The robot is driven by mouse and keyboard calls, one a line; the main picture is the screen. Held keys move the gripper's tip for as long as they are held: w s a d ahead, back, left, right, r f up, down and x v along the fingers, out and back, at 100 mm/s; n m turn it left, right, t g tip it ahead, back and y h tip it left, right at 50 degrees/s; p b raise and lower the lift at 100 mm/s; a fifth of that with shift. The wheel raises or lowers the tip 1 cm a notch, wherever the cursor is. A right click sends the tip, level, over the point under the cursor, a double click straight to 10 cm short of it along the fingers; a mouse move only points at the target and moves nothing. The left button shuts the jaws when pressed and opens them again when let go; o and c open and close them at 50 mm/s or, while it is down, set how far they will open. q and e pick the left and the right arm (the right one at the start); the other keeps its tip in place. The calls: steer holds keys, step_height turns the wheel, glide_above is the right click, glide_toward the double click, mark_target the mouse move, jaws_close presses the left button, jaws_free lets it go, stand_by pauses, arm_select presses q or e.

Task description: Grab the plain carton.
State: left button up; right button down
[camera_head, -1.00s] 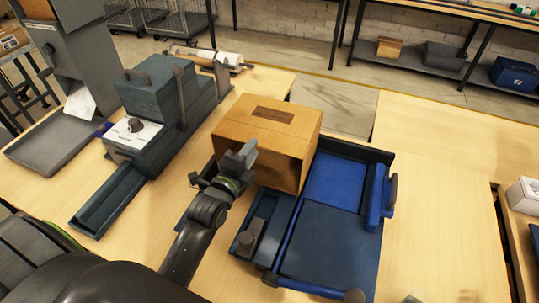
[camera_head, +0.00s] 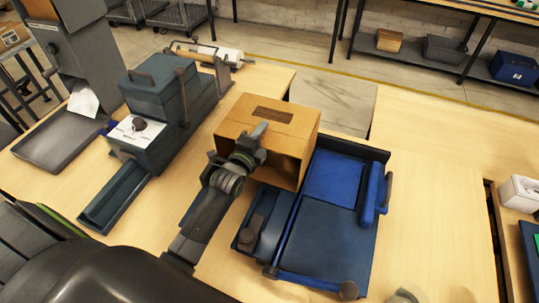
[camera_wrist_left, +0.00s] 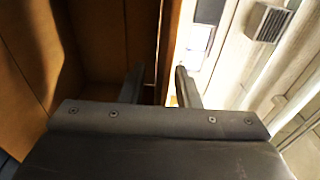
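The plain carton (camera_head: 264,133) is a brown box with a darker patch on its top. It stands at the back of the blue-and-grey station, its open side facing the front right. My left gripper (camera_head: 256,142) is at the carton's near side and overlaps it in the head view. In the left wrist view my left gripper (camera_wrist_left: 160,75) is open, one finger on each side of a carton wall (camera_wrist_left: 163,35), with a gap showing between the fingers. The carton's brown inside (camera_wrist_left: 95,40) fills the left of that view. My right gripper is not in view.
A grey-green machine (camera_head: 160,110) with a dial stands to the left, beside a grey tray (camera_head: 60,138). The wooden table is clear to the right (camera_head: 430,190). A white box (camera_head: 520,192) stands at the far right.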

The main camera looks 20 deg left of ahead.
arm_select(q)
jaws_close()
steer(key=shift+r, duration=0.15)
stand_by(0.5)
